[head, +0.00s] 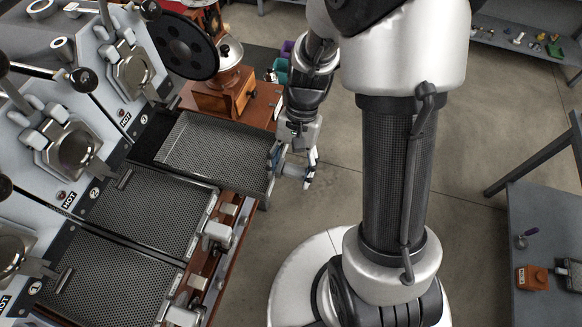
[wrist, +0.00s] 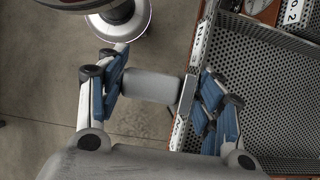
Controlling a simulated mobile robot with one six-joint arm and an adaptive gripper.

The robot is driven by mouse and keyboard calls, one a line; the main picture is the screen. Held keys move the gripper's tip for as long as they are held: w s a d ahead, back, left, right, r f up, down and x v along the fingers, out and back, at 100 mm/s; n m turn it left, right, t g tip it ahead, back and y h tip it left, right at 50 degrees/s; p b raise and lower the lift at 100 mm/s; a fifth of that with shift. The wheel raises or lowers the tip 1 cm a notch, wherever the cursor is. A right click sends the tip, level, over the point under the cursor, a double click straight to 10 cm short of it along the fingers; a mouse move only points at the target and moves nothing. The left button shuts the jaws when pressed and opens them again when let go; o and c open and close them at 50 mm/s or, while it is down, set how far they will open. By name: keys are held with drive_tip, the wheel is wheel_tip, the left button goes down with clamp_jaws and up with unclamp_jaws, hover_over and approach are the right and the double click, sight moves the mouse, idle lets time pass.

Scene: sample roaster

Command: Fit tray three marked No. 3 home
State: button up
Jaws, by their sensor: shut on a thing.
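Tray three (head: 215,150) is a dark metal tray with a perforated floor, in the far bay marked 3 in the head view. It sits further out to the right than its neighbours, and a dark strip of bay (head: 152,133) shows behind it. My gripper (head: 290,165) is at the tray's outer front edge. In the wrist view my gripper (wrist: 155,88) has its blue-padded fingers either side of the grey handle (wrist: 150,86) and is shut on it. The perforated tray floor (wrist: 262,85) fills the right of that view.
Tray two (head: 150,208) and tray one (head: 105,285) lie in the nearer bays, their handles jutting right. A wooden grinder (head: 222,95) stands beyond tray three. HOT labels mark the roaster front. Open floor (head: 320,205) lies right of the trays.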

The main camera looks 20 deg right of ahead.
sight(243, 168)
drive_tip(key=shift+f, duration=0.35)
drive_tip(key=shift+w+a+p, duration=0.3)
drive_tip(key=shift+w+a, duration=0.9)
drive_tip(key=shift+a, duration=0.45)
drive_tip(key=shift+w+a+p, duration=0.3)
drive_tip(key=shift+w+a, duration=0.9)
drive_tip(key=shift+a, duration=0.45)
drive_tip(key=shift+w+a+p, duration=0.3)
drive_tip(key=shift+w+a, duration=0.9)
drive_tip(key=shift+a, duration=0.45)
drive_tip(key=o, duration=1.5)
drive_tip(key=shift+r, duration=0.1)
drive_tip(key=v, duration=1.2)
drive_tip(key=shift+s, duration=0.1)
